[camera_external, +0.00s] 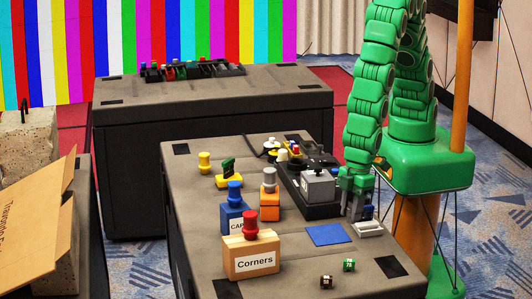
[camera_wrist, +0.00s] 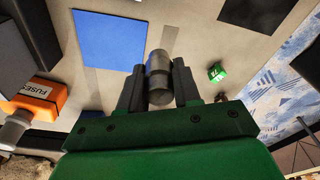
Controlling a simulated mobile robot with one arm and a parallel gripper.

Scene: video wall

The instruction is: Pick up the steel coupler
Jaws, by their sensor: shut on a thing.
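The steel coupler (camera_wrist: 158,72) is a grey, stepped cylinder between the two dark fingers of my gripper (camera_wrist: 158,84) in the wrist view. The fingers are shut on its near part, and its far end sticks out past them. In the external view my green gripper (camera_external: 357,208) points down at the right side of the near dark table (camera_external: 290,275). The coupler is hard to make out there among the fingers. I cannot tell whether it touches the table.
A flat blue square (camera_external: 328,235) lies left of my gripper, with two small dice (camera_external: 349,265) in front. A grey box (camera_external: 318,185) on a black base stands close behind left. Orange (camera_external: 270,200), blue (camera_external: 235,215) and wooden "Corners" (camera_external: 250,258) blocks stand further left.

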